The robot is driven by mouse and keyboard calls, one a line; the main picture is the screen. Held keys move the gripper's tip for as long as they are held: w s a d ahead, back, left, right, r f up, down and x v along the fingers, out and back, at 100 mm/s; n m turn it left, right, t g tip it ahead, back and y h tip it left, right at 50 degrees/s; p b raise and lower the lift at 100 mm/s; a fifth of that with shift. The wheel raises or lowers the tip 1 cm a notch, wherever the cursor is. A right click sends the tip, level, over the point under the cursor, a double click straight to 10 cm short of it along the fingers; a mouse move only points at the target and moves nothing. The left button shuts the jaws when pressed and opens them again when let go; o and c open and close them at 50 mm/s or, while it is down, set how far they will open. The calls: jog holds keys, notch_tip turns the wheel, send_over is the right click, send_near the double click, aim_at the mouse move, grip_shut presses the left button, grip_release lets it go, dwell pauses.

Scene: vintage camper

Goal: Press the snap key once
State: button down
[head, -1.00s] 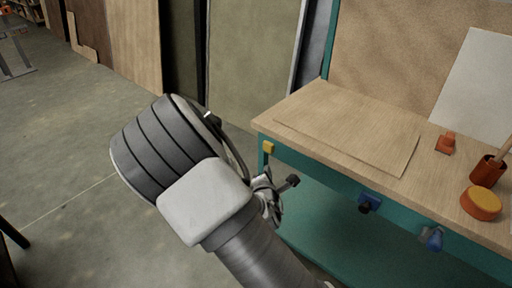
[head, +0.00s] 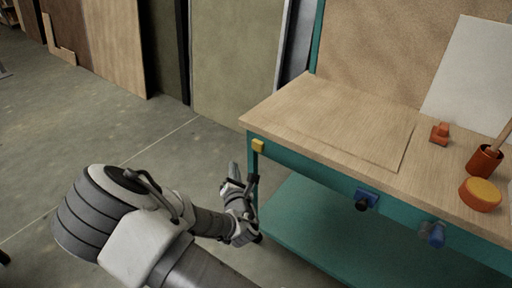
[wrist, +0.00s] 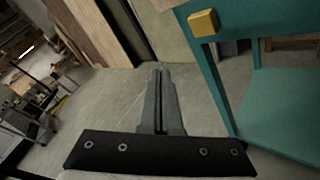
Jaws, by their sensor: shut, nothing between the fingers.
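I cannot tell for sure which part is the snap key. A small yellow block (head: 258,146) sits on the front edge of the teal workbench, near its left corner. It also shows large at the top of the wrist view (wrist: 203,22). My gripper (head: 234,170) is below and left of this block, apart from it, just left of the bench leg. Its fingers are together and empty, also in the wrist view (wrist: 160,72). Further right on the same front edge are a blue fitting with a dark knob (head: 366,199) and a second blue fitting (head: 433,234).
The wooden bench top (head: 330,115) carries a thin board, a small orange object (head: 440,133), a red-brown cup (head: 486,161) and a round orange-yellow object (head: 480,194). A teal lower shelf (head: 310,225) lies beneath. Open concrete floor is at left; panels lean behind.

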aim_at(253, 145)
jog(key=w+d, duration=0.5)
jog(key=w, duration=0.1)
jog(key=shift+w+b, duration=0.3)
jog(key=shift+w, duration=0.05)
jog(key=shift+d, duration=0.15)
dwell(1.7)
jog(key=shift+w+d, duration=0.2)
jog(key=shift+w, duration=0.1)
jog(key=shift+w+d, duration=0.35)
jog(key=shift+w, duration=0.1)
dwell(0.8)
dwell(0.3)
jog(key=shift+s+a, duration=0.6)
jog(key=shift+s, duration=0.2)
jog(key=shift+s+a, duration=0.8)
jog(key=shift+s, duration=0.2)
jog(key=shift+s+a, duration=0.75)
jog(key=shift+s, duration=0.2)
jog(key=shift+d, duration=0.1)
